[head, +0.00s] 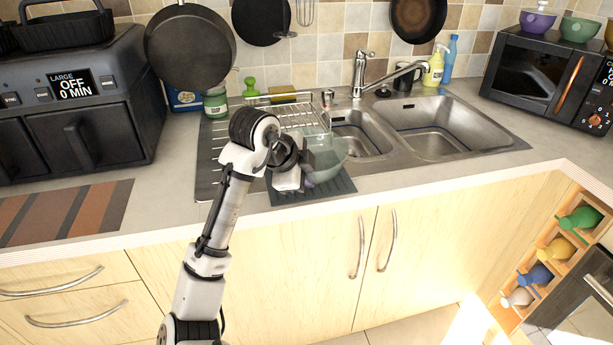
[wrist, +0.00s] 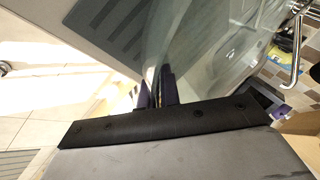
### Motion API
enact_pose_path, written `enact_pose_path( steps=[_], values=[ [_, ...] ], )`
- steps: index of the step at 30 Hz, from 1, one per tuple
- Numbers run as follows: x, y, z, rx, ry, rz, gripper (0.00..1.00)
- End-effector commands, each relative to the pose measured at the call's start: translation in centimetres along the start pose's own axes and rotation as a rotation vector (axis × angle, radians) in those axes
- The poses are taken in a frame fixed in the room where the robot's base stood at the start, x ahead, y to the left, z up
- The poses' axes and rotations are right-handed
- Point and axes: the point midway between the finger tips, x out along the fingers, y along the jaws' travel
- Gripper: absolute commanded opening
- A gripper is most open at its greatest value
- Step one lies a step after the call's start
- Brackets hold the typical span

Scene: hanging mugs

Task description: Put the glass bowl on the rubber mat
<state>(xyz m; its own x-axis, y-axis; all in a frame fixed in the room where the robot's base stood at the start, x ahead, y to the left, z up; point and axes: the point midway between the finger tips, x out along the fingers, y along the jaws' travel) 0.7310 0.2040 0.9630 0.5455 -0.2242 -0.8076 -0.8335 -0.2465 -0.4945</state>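The clear glass bowl (head: 330,158) is at my gripper (head: 309,174), above the counter in front of the sink. In the wrist view the bowl (wrist: 215,45) fills the upper middle. Its wall runs down between the two purple-padded fingers of my gripper (wrist: 156,94), which look closed on it. The dark ribbed rubber mat (head: 335,190) lies at the counter's front edge, below the bowl and gripper, partly hidden by them. The mat (wrist: 125,30) also shows in the wrist view, apart from the bowl's wall. The fingertips are mostly hidden in the head view.
A wire dish rack (head: 300,116) stands behind the bowl on the drainer. The sink (head: 435,125) and faucet (head: 362,72) are to the right. A double air fryer (head: 85,110) and a striped mat (head: 62,212) are on the left. The counter right of the rubber mat is clear.

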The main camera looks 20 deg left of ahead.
Motion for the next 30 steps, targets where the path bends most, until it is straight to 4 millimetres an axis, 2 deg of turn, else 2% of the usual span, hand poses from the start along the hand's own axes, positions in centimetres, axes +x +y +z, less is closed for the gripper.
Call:
enact_pose_path(
  steps=[17,18,23,29,30],
  values=[
    [0.39,0.22,0.16,0.001,0.001,-0.004,0.00],
    [0.31,0.17,0.14,0.001,0.000,-0.004,0.08],
    [0.34,0.20,0.15,0.001,0.000,-0.003,0.29],
    [0.38,0.23,0.16,0.000,0.000,-0.001,0.30],
    [0.50,0.32,0.19,-0.001,0.000,0.003,0.35]
  ],
)
